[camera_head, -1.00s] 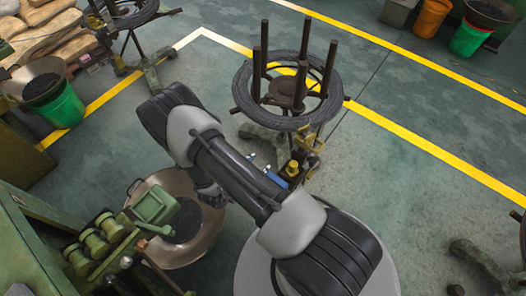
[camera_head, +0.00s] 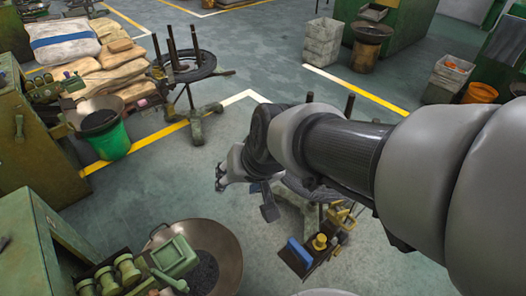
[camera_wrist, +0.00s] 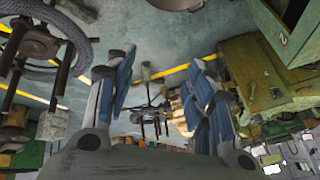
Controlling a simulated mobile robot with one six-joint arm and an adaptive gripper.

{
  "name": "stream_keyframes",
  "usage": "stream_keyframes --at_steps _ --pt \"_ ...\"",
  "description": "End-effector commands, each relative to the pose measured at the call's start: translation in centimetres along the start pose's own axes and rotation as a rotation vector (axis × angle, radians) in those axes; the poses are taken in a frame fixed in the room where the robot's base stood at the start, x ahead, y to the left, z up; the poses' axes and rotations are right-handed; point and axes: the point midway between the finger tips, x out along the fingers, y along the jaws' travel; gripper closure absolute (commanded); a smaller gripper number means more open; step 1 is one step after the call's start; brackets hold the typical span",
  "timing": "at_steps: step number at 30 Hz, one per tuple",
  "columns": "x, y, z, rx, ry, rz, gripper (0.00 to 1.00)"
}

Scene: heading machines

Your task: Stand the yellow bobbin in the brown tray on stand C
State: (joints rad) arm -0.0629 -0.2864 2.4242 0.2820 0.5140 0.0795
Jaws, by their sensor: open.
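A small yellow bobbin (camera_head: 320,242) stands with a blue object (camera_head: 299,252) at a dark brown tray (camera_head: 318,262). The tray is beside the near wire stand (camera_head: 300,190), which my arm partly hides. I see no letter on any stand. My gripper (camera_head: 222,180) is left of and above the bobbin, apart from it, pointing away toward the left. In the wrist view its blue-padded fingers (camera_wrist: 165,60) are spread with nothing held. The bobbin cannot be made out there.
A pan of dark pieces (camera_head: 205,262) and green machinery (camera_head: 125,272) are at lower left. A far wire stand (camera_head: 188,72), a green bucket (camera_head: 108,138) and sacks (camera_head: 95,60) are farther back. Floor between the pan and far stand is clear.

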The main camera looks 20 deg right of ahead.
Motion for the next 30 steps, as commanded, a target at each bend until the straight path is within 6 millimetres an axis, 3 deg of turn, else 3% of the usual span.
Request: stream_keyframes --at_steps 1,3,9,15,30 --pt "-2.3 0.8 1.2 -0.049 0.003 0.015 0.51" --pt "-4.6 2.1 3.3 -0.117 -0.014 0.049 0.51" --pt "-8.8 5.6 7.8 -0.232 -0.051 0.145 0.51" --pt "-9.9 6.9 9.3 -0.262 -0.067 0.183 0.51" --pt "-9.9 6.8 9.2 -0.261 -0.067 0.182 0.51"
